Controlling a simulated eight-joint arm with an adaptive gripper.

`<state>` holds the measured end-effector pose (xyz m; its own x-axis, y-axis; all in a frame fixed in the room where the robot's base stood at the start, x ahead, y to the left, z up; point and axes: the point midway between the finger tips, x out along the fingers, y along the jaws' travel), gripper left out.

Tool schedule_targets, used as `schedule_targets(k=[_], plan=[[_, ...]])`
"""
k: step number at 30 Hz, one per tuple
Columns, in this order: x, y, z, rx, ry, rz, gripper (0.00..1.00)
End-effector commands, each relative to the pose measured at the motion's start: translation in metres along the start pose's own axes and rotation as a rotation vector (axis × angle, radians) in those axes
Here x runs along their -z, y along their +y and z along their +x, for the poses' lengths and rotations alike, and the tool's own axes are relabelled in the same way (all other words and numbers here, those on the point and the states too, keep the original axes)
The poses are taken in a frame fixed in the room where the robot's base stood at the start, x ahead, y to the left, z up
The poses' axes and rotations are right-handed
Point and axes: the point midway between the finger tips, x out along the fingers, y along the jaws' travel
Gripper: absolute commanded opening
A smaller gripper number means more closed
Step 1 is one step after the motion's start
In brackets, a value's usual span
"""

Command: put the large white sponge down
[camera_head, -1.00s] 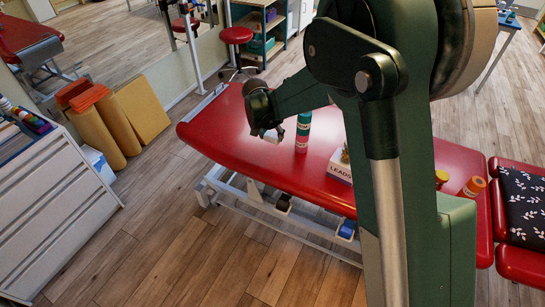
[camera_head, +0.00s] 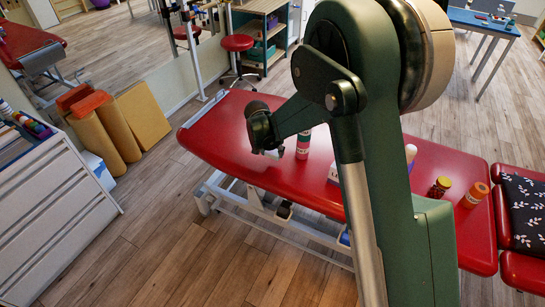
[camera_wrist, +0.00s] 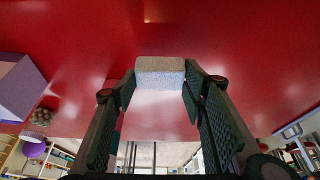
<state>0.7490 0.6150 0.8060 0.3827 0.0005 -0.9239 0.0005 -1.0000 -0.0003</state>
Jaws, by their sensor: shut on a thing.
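My gripper (camera_wrist: 158,88) shows in the wrist view with a dark finger on each side of the large white sponge (camera_wrist: 160,72). It is shut on the sponge, a pale block with a speckled near face. The red couch top (camera_wrist: 70,75) lies behind the sponge; I cannot tell whether the two touch. In the head view my gripper (camera_head: 270,147) is over the left part of the red couch (camera_head: 228,125), and the sponge there is small and mostly hidden.
A red, white and green bottle (camera_head: 303,143) stands close to the right of my gripper. A dark red-brown jar (camera_head: 439,187) and an orange container (camera_head: 474,195) stand farther right. The couch's left end is bare.

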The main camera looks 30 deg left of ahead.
Motion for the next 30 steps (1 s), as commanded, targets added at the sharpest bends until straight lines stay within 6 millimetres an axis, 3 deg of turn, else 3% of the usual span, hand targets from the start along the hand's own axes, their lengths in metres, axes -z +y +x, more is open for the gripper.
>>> schedule_targets(k=[5,15,30], plan=[[-0.002,0.0,0.004,0.0,0.0,0.0,0.34],[-0.014,0.0,0.034,0.0,0.0,0.0,0.34],[-0.016,0.0,0.038,0.0,0.0,0.0,0.34]])
